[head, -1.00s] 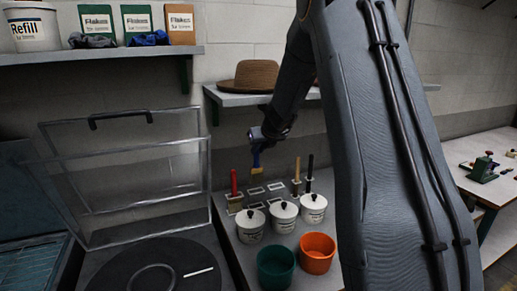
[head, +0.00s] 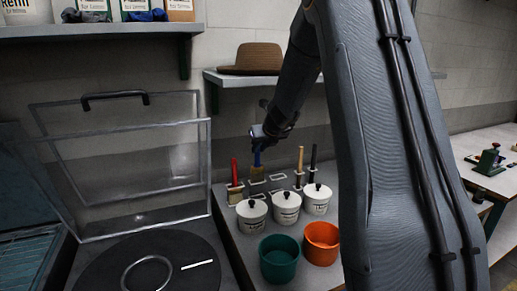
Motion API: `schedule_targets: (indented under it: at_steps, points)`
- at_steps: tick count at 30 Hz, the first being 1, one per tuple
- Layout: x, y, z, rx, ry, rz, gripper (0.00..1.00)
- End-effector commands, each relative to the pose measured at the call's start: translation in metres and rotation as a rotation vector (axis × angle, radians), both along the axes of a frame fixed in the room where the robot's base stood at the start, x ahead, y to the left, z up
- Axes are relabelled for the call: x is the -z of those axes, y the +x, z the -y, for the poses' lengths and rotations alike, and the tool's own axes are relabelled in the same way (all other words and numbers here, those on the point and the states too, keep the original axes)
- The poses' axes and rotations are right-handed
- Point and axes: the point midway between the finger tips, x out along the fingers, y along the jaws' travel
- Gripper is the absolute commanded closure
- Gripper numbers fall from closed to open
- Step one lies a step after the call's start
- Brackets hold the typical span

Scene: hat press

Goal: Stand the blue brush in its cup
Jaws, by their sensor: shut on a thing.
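The blue brush (head: 258,158) hangs upright with its tan bristles down, between the red brush and the yellow-handled brush in the head view. My gripper (head: 260,139) is shut on the top of its blue handle. The bristles appear close above the back of the counter, or in front of white outlines (head: 275,178) there; I cannot tell whether they touch anything. No cup is clearly visible under the brush. A green cup (head: 279,258) and an orange cup (head: 321,242) stand at the counter's front, well in front of the brush.
White lidded jars (head: 287,205) stand in a row before the brush. A red brush (head: 235,174) stands left; yellow-handled (head: 300,162) and black (head: 313,158) brushes stand right. A shelf with a brown hat (head: 252,60) is above. A clear-panelled frame (head: 120,165) is at left.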

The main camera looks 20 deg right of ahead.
Motion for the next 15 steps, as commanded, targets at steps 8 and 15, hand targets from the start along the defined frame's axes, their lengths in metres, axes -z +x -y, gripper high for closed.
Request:
schedule_targets:
  at_steps: [8, 15]
  points:
    - [0.02, 0.001, 0.0, -0.001, -0.001, 0.0, 1.0]
    - [0.036, 0.001, 0.0, 0.0, 0.0, 0.0, 1.0]
